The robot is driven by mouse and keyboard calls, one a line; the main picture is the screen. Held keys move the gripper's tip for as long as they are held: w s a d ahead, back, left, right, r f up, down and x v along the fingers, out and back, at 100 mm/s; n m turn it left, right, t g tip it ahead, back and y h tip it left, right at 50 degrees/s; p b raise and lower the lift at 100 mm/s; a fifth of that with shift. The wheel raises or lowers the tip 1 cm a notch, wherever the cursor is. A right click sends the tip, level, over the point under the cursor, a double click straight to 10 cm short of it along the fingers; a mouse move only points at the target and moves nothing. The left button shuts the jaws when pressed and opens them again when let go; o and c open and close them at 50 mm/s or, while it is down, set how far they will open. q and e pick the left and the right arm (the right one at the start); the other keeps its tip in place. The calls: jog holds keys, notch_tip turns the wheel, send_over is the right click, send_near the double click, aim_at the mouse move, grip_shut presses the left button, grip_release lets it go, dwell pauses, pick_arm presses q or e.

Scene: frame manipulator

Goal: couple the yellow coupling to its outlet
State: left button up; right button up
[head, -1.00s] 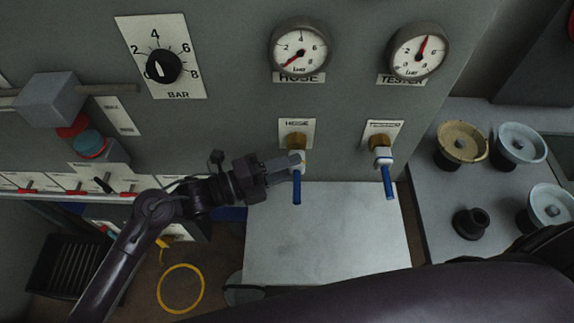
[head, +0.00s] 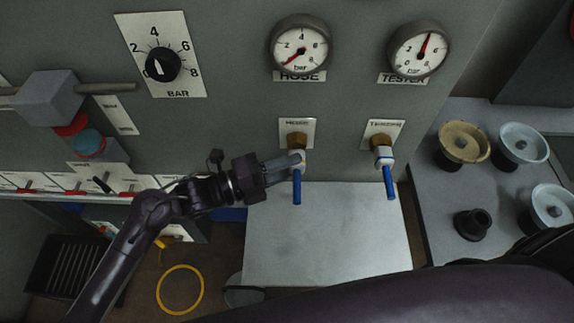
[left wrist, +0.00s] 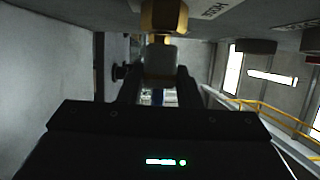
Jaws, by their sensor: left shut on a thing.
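The HOSE outlet on the grey panel has a brass fitting (head: 297,139), a pale valve body below it and a blue lever (head: 297,189) hanging down. My left gripper (head: 296,161) is at this outlet, its fingers shut on the pale valve body. In the left wrist view, the pale body (left wrist: 161,62) sits between the fingers, below a yellow-brass part (left wrist: 163,17). A yellow hose (head: 181,290) lies coiled on the floor at lower left. I cannot make out a separate yellow coupling. My right gripper is not in view.
The TESTER outlet (head: 383,157) with its blue lever is to the right. A pale plate (head: 328,240) lies below both outlets. Gauges (head: 300,48) and a pressure knob (head: 164,65) are above. Several round caps, one tan (head: 463,143), stand on the right-hand bench.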

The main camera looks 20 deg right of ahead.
pick_arm(q)
jog(key=shift+b, duration=0.35)
dwell(0.7)
jog(key=shift+w+d+b, duration=0.15)
jog(key=shift+w+b, duration=0.35)
jog(key=shift+w, duration=0.1)
dwell(0.5)
jog(key=o, duration=1)
jog(key=a+b, duration=0.2)
jog(key=a, duration=0.5)
jog(key=shift+s+a, duration=0.35)
jog(key=shift+s, duration=0.05)
